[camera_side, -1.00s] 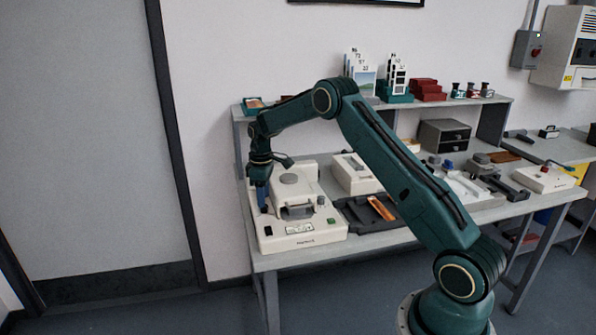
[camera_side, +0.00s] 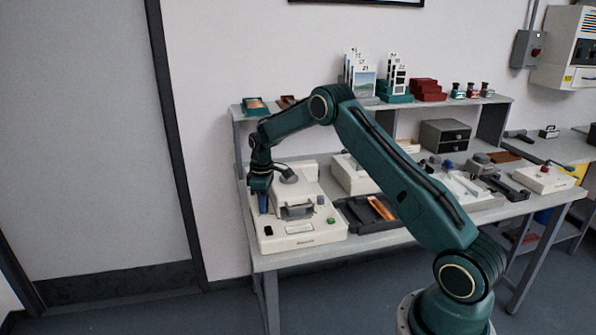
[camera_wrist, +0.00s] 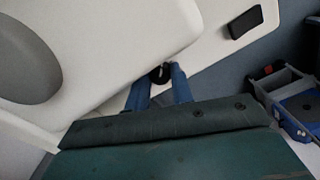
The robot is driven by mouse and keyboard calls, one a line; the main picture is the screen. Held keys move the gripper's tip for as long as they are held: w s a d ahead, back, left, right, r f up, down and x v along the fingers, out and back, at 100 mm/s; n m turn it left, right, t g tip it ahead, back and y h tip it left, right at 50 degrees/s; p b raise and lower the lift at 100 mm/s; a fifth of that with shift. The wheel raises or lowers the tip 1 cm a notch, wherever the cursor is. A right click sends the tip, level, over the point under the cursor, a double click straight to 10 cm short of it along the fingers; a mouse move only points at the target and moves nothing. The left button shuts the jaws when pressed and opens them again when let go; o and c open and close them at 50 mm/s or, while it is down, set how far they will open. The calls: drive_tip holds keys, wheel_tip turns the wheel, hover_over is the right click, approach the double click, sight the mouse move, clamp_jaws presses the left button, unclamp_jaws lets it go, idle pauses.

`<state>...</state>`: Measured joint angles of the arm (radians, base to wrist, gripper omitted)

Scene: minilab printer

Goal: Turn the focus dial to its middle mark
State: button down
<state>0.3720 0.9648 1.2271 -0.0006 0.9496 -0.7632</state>
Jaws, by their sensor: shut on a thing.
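The cream printer (camera_side: 318,241) stands at the left end of the bench. My gripper (camera_side: 263,207) points down at the left side of its top. In the wrist view, my gripper (camera_wrist: 160,82) has its two blue fingers on either side of a small dark round knob, the focus dial (camera_wrist: 159,74), and is shut on it. The fingers hide the dial's sides, and I cannot read its marks or pointer. In the side view the dial is hidden by the gripper.
A shelf with cards and boxes runs behind. The floor in front is clear.

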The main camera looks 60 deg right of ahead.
drive_tip(key=shift+m, duration=2.2)
drive_tip(key=c, duration=1.2)
unclamp_jaws()
drive_tip(key=shift+d, duration=0.1)
drive_tip(key=shift+r, duration=0.15)
